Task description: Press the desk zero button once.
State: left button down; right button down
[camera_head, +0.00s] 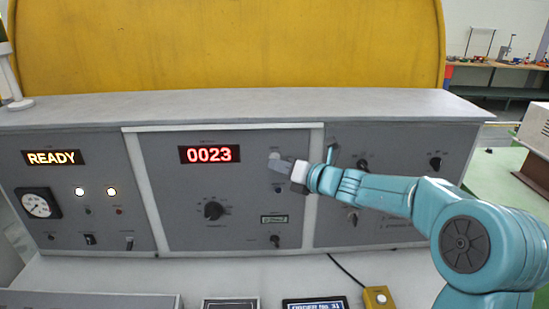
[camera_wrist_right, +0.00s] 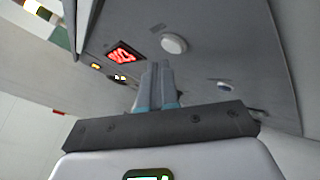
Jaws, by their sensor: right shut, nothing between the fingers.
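The desk's middle panel (camera_head: 160,190) has a red display (camera_head: 209,154) reading 0023. A pale round button (camera_head: 274,156), which looks like the zero button, sits to the right of that display. In the right wrist view the white button (camera_wrist_right: 173,44) stands out from the panel, just beyond and slightly right of my fingertips. My right gripper (camera_head: 272,164) is shut and empty, its tips close to the button and partly in front of it. The shut fingers also show in the right wrist view (camera_wrist_right: 158,66). I cannot tell whether they touch the button. My left gripper is out of view.
A dark rotary knob (camera_head: 213,210) sits below the display. The left panel has a READY display (camera_head: 52,158), a round gauge (camera_head: 39,203) and two lit lamps. The right panel has more knobs (camera_head: 435,162). A yellow box with a button (camera_head: 377,298) lies on the ledge below.

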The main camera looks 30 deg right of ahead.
jog(key=shift+w, duration=0.1)
jog(key=shift+w+d, duration=0.2)
jog(key=shift+w+d, duration=0.2)
jog(key=shift+w, duration=0.1)
dwell(0.7)
jog(key=shift+s+a+b, duration=0.4)
jog(key=shift+s+b, duration=0.2)
jog(key=shift+s, duration=0.05)
dwell(0.3)
